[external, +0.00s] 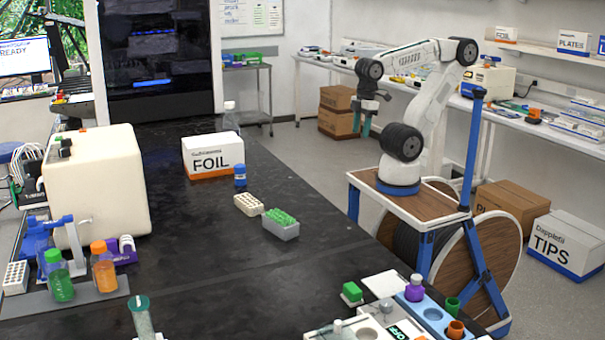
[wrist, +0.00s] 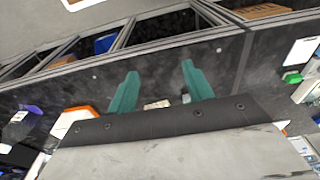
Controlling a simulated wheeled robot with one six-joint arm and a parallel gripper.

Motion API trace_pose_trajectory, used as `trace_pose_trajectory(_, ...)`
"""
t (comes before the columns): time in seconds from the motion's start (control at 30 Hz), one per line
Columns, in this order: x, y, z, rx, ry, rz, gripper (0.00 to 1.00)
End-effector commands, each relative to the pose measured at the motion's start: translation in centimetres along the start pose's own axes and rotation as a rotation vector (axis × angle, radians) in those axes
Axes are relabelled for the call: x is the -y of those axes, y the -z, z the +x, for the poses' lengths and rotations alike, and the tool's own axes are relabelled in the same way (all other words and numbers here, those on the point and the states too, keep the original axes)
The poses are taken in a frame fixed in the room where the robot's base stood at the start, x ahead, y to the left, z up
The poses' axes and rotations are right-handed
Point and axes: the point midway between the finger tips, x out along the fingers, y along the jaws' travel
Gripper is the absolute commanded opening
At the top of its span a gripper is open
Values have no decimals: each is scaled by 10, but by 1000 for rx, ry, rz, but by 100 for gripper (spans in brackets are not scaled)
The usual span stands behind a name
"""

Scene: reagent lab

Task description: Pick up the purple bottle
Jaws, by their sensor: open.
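The purple bottle (external: 414,288) has a purple body and a pale grey cap. It stands upright in a blue holder (external: 436,314) at the near right of the black bench. I cannot make out the purple bottle in the wrist view.
A green cup (external: 452,305) and an orange cup (external: 455,329) stand close to the bottle. A green-capped block (external: 352,293) lies to its left. A green tube rack (external: 281,224) and a FOIL box (external: 212,155) are farther back. The bench (external: 330,243) is clear between.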

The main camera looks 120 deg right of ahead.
Motion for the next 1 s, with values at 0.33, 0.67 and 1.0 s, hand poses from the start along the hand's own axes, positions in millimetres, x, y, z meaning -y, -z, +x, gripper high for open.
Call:
trace_pose_trajectory(0.33,0,0,0,0,0,0,60)
trace_pose_trajectory(0.67,1,19,-54,9,-35,1,60)
trace_pose_trajectory(1.0,38,117,-68,-65,-277,48,60)
